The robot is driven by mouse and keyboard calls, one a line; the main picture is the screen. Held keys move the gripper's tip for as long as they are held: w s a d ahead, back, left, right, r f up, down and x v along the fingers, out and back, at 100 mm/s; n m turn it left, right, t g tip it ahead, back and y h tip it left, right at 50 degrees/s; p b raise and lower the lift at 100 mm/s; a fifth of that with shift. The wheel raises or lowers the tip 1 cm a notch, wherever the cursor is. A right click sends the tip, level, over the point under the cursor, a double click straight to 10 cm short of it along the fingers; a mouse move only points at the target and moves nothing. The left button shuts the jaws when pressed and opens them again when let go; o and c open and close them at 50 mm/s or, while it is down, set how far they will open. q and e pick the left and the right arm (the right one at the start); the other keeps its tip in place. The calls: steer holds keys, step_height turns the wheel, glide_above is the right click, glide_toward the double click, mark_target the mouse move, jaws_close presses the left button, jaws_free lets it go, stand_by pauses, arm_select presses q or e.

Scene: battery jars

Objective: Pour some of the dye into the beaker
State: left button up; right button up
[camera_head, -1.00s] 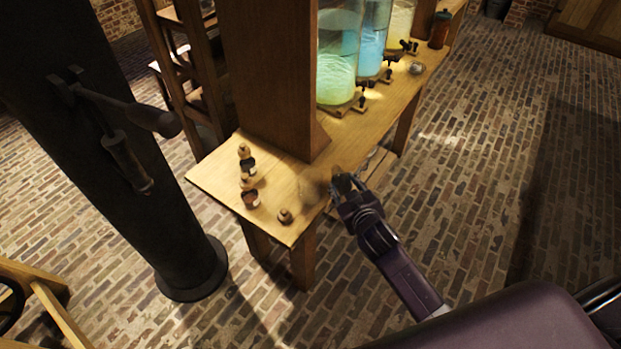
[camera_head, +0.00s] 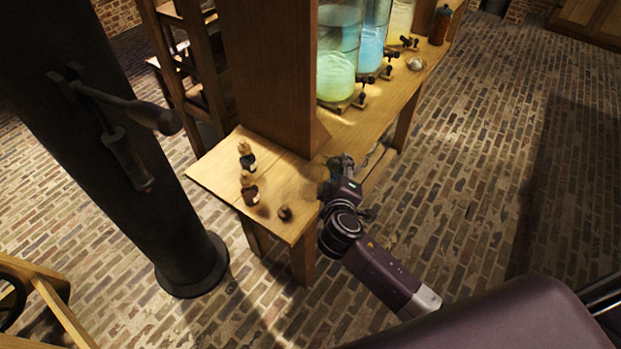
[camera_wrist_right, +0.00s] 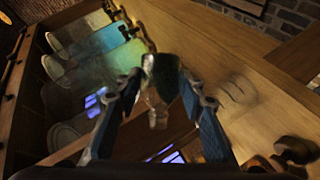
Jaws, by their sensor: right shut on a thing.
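My right gripper (camera_head: 335,172) is just above the right edge of the wooden tabletop. In the right wrist view its two fingers (camera_wrist_right: 160,85) are closed on a small dark green vessel (camera_wrist_right: 167,76), which looks like the dye bottle; it is blurred and partly hidden in the head view. A small pale, clear shape (camera_wrist_right: 157,113) shows below it; I cannot tell whether it is the beaker. No beaker is clear in the head view. My left gripper is not in view.
Two small stoppered bottles (camera_head: 246,158) (camera_head: 250,192) and a loose round stopper (camera_head: 285,213) stand on the table end (camera_head: 222,180). A thick wooden post (camera_head: 268,80) rises behind them. Large glass jars (camera_head: 337,60) of coloured liquid with taps stand further along. A dark column (camera_head: 130,210) stands left.

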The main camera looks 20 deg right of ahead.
steer(key=shift+d+f+n+h+b, duration=0.1)
steer(key=shift+f+n+h+b, duration=0.3)
steer(key=shift+n+h+b, duration=0.4)
steer(key=shift+a+r+n+h+p, duration=0.15)
steer(key=shift+a+r+n+p, duration=0.15)
steer(key=shift+r+p, duration=0.3)
steer(key=shift+a+r+n+h+p, duration=0.15)
steer(key=shift+r+n+p, duration=0.25)
steer(key=shift+r, duration=0.25)
steer(key=shift+f+t, duration=0.15)
steer(key=shift+t, duration=0.15)
steer(key=shift+d+n, duration=0.1)
steer(key=shift+n, duration=0.2)
steer(key=shift+d+b, duration=0.15)
steer(key=shift+b, duration=0.15)
steer(key=shift+f+n+h, duration=0.2)
steer(key=shift+n+h, duration=0.1)
steer(key=shift+h, duration=0.1)
steer(key=shift+a+r+n+t+h, duration=0.25)
steer(key=shift+r+n+t+h, duration=0.2)
steer(key=shift+r+n, duration=0.55)
stand_by(1.0)
